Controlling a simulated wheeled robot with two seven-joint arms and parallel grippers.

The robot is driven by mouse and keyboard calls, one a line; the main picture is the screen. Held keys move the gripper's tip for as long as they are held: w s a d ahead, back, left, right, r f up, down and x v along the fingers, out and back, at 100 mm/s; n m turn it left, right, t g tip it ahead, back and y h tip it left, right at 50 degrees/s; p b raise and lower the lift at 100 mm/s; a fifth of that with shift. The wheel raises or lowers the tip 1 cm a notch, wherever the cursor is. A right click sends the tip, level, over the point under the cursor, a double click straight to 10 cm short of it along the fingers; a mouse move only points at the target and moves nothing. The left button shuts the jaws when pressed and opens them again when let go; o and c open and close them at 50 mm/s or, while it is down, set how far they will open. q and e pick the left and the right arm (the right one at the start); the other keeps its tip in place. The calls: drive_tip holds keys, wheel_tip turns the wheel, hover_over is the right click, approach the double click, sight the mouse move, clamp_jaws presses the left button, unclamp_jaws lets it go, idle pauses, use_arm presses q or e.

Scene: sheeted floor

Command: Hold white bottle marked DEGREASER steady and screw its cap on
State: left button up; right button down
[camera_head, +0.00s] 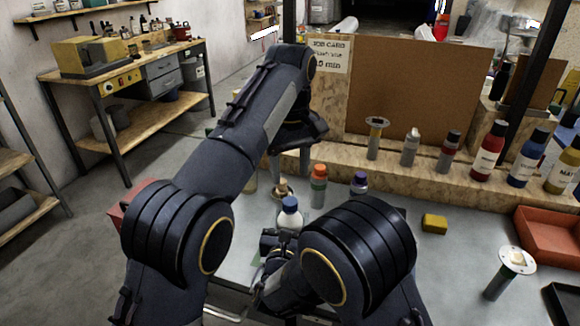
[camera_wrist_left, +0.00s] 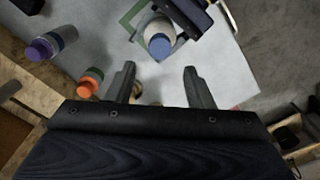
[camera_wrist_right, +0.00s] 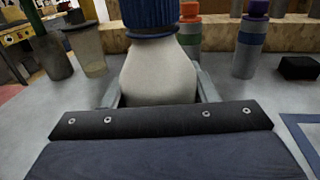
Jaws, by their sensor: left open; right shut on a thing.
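A white bottle (camera_head: 290,219) with a blue cap stands upright near the middle of the grey table; no label lettering is readable. The blue cap (camera_head: 289,203) sits on its neck; I cannot tell how tightly. My right gripper (camera_head: 277,241) is shut around the bottle's body. In the right wrist view, the white body (camera_wrist_right: 160,72) fills the space between the fingers, with the ribbed blue cap (camera_wrist_right: 150,14) above. My left gripper (camera_head: 290,170) is open and empty, behind and above the bottle. In the left wrist view, the cap (camera_wrist_left: 159,46) lies beyond the spread fingers, apart from them.
An orange-capped bottle (camera_head: 319,187) and a purple-capped bottle (camera_head: 359,184) stand behind and right of the white bottle. A yellow block (camera_head: 434,223) and a red tray (camera_head: 552,252) are further right. A wooden ledge with several bottles and a brown board (camera_head: 420,90) bound the back.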

sight(290, 201)
idle(0.3)
use_arm(q)
drive_tip(key=shift+f, duration=4)
drive_tip(key=c, duration=1)
drive_tip(key=m, duration=0.6)
drive_tip(key=shift+m, duration=0.4)
drive_tip(key=m, duration=0.4)
drive_tip(key=shift+m, duration=0.3)
drive_tip(key=o, duration=1.1)
drive_tip(key=shift+o, duration=0.2)
wheel_tip(290, 201, up, 7)
drive_tip(key=shift+r, duration=0.2)
